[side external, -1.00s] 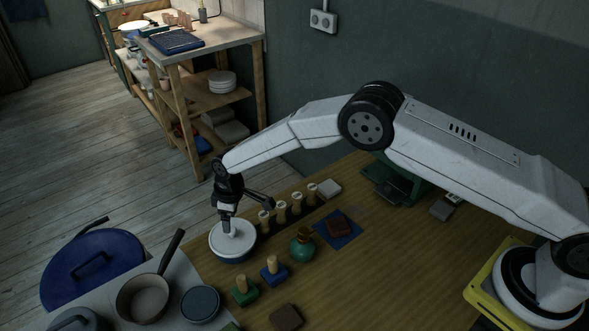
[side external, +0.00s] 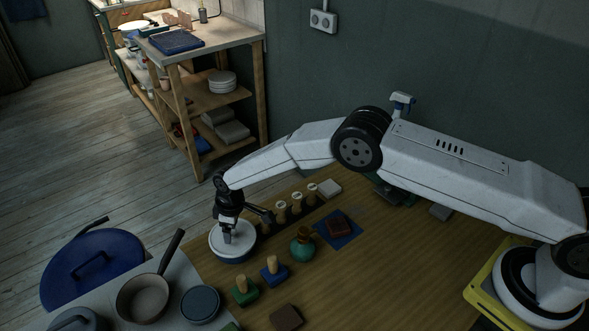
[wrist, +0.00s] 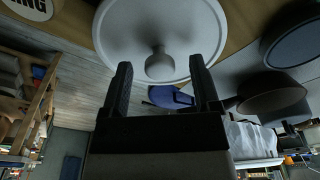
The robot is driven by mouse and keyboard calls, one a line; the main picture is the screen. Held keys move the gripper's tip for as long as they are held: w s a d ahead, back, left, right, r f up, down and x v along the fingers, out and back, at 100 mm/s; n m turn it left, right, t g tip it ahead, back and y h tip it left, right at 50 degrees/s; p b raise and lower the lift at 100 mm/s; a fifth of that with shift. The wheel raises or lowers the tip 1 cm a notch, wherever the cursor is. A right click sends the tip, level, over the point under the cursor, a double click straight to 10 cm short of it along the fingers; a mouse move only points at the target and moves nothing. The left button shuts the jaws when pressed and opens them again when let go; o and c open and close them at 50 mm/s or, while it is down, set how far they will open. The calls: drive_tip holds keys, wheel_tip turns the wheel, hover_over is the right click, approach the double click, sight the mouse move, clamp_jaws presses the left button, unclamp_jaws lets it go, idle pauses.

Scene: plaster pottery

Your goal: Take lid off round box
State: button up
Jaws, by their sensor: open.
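The round box (side external: 233,256) stands at the far left corner of the wooden table, with its white lid (side external: 248,240) on it. In the wrist view the lid (wrist: 120,35) is a pale disc with a round knob (wrist: 160,66) at its middle. My gripper (side external: 228,238) is right over the lid and hides the knob in the side view. In the wrist view my gripper (wrist: 160,82) is open, with one finger on each side of the knob. I cannot tell whether the fingers touch the lid.
A row of wooden-handled stamps (side external: 282,213) stands close behind the box. A green bottle (side external: 303,245) and green (side external: 243,291) and blue (side external: 274,271) stamps stand to the right and front. A pan (side external: 143,298) lies at left on a grey surface.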

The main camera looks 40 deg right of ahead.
drive_tip(key=shift+c, duration=0.2)
clamp_jaws()
drive_tip(key=shift+r, duration=0.1)
drive_tip(key=shift+r, duration=1.6)
drive_tip(key=s+d+r, duration=0.2)
drive_tip(key=s+r, duration=0.2)
drive_tip(key=s, duration=0.2)
drive_tip(key=s+d+r, duration=0.2)
drive_tip(key=s+r, duration=0.3)
drive_tip(key=s, duration=0.2)
drive_tip(key=shift+d+r, duration=0.3)
drive_tip(key=shift+d, duration=0.05)
